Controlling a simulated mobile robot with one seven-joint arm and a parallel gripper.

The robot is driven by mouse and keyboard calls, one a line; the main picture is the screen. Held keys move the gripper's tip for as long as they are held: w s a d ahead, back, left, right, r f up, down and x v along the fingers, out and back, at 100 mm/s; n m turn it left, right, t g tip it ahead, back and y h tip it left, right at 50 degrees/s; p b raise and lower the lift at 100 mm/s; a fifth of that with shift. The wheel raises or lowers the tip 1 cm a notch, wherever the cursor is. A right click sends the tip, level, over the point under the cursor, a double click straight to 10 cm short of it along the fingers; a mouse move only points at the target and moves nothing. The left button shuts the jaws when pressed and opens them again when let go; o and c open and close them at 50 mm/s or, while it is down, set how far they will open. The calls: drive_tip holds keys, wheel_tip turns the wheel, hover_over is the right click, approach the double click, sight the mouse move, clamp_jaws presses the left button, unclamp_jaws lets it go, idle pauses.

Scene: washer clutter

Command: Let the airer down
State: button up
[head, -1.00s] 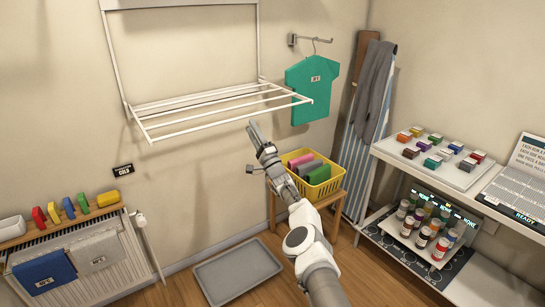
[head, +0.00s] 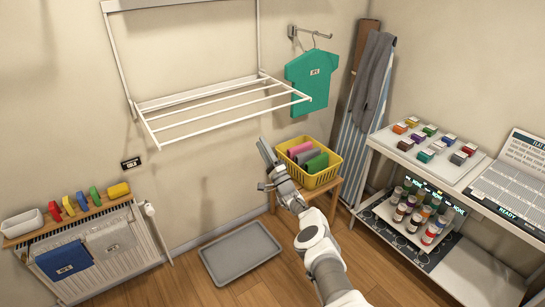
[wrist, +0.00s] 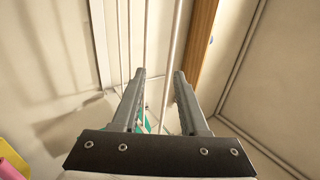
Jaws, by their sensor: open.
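The airer (head: 230,124) is a white wall rack at the upper left of the head view. Its barred frame stands out from the wall about level, below an upright white frame on the wall. My gripper (head: 264,148) is open and empty, below the airer's front right part in the head view, apart from it in the picture. In the wrist view the gripper (wrist: 157,75) shows two grey fingers spread apart. Pale thin rods, likely airer bars (wrist: 170,60), run behind and between them. No contact shows; the depth gap is hard to tell.
A green shirt (head: 312,80) hangs right of the airer. A yellow basket (head: 318,179) of cloths stands on a wooden stool. A radiator (head: 140,250) is at left, a grey tray (head: 240,252) on the floor, and a shelf unit (head: 470,180) at right.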

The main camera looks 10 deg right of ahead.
drive_tip(key=p+v, duration=0.3)
drive_tip(key=v, duration=0.4)
drive_tip(key=shift+s+f, duration=0.15)
drive_tip(key=shift+s, duration=0.1)
